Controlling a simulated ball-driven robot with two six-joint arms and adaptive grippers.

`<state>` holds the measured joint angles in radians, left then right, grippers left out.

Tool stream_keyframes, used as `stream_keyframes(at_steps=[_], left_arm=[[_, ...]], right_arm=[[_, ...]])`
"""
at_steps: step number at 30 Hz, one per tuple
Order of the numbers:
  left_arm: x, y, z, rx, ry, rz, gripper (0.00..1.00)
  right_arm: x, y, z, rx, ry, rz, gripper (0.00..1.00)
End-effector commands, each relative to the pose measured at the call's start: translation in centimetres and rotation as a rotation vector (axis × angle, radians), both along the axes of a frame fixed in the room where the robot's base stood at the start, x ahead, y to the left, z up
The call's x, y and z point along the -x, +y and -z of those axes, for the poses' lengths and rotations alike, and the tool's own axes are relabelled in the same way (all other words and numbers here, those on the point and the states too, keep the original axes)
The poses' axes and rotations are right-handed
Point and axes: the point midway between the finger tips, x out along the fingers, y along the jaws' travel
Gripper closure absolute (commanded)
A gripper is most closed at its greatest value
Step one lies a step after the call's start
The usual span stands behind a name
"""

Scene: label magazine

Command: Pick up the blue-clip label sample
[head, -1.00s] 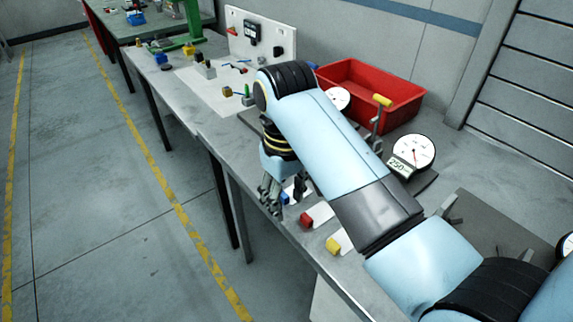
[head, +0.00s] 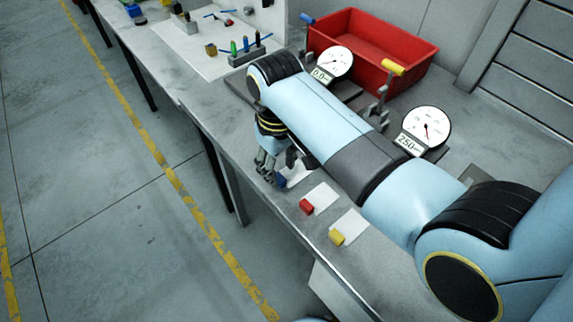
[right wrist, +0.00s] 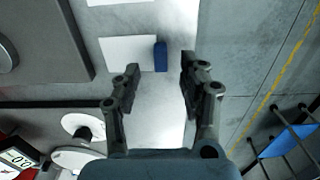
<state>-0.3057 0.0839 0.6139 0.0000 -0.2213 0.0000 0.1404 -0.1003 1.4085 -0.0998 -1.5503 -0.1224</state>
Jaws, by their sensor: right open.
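The blue-clip label sample is a white card with a blue clip (head: 281,181) at its end. In the head view it lies near the table's front edge, partly hidden by my right gripper. In the right wrist view the blue clip (right wrist: 161,56) is ahead of and between the fingertips, with its white card (right wrist: 127,53) to the left. My right gripper (head: 268,166) is open and empty, close to the clip; its fingers also show in the right wrist view (right wrist: 159,68). I cannot tell if it touches anything. My left gripper is not seen.
A red-clip sample (head: 307,207) and a yellow-clip sample (head: 337,238) lie beside it along the table edge. Two dial gauges, one at the back (head: 334,62) and one to the right (head: 426,126), stand behind my arm. A red bin (head: 374,50) is at the back.

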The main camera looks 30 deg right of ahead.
Motion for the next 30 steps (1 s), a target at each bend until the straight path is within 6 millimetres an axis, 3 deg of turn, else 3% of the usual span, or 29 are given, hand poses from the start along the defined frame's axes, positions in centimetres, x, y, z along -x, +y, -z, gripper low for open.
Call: stream_keyframes(at_steps=[5, 14, 23, 30], left_arm=[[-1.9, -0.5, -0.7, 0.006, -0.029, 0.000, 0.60], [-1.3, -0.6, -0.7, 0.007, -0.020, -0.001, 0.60], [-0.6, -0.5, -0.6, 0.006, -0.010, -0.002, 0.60], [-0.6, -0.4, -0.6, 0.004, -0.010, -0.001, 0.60]], right_arm=[[0.1, 0.0, 2.3, 0.000, 0.001, -0.001, 0.58], [0.1, 0.0, 2.9, 0.000, -0.001, -0.001, 0.59], [0.1, 0.0, 2.9, 0.000, 0.000, -0.001, 0.98], [0.1, 0.0, 2.9, -0.001, 0.000, -0.001, 1.00]])
